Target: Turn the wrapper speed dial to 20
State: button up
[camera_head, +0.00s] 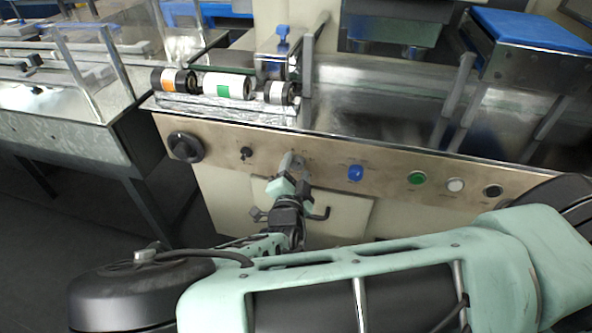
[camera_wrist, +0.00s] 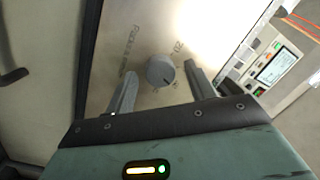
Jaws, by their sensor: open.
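The speed dial (camera_wrist: 160,71) is a round grey knob on the beige control panel. In the wrist view it sits between the two fingertips of my gripper (camera_wrist: 160,76), which is open with one grey finger on each side. Gaps show between the fingers and the knob. A short dark mark shows on the knob's face, toward the lower right. A printed "20" stands on the panel above right of the knob; other lettering is to its left. In the head view my gripper (camera_head: 293,168) is at the panel's middle and largely hides the dial.
Along the panel (camera_head: 325,165) are a large black rotary switch (camera_head: 185,147), a small black knob (camera_head: 246,153), a blue button (camera_head: 355,173), a green button (camera_head: 417,178), a white button (camera_head: 455,185) and a black button (camera_head: 493,191). Rolls (camera_head: 227,86) lie above. A screen (camera_wrist: 278,66) shows in the wrist view.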

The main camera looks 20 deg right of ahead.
jog(key=shift+c, duration=0.3)
jog(key=c, duration=0.9)
jog(key=shift+n, duration=0.3)
jog(key=n, duration=0.3)
jog(key=shift+n+g, duration=0.3)
jog(key=shift+n, duration=0.1)
jog(key=n+p, duration=0.1)
jog(key=n, duration=0.4)
jog(key=shift+r+g, duration=0.15)
jog(key=shift+g, duration=0.15)
jog(key=n+p, duration=0.1)
jog(key=n, duration=0.4)
jog(key=shift+a+g+h+p, duration=0.15)
jog(key=shift+g+h+p, duration=0.15)
jog(key=shift+p, duration=0.1)
jog(key=shift+w+n+h+p, duration=0.1)
jog(key=shift+n+h+p, duration=0.35)
jog(key=shift+n, duration=1.65)
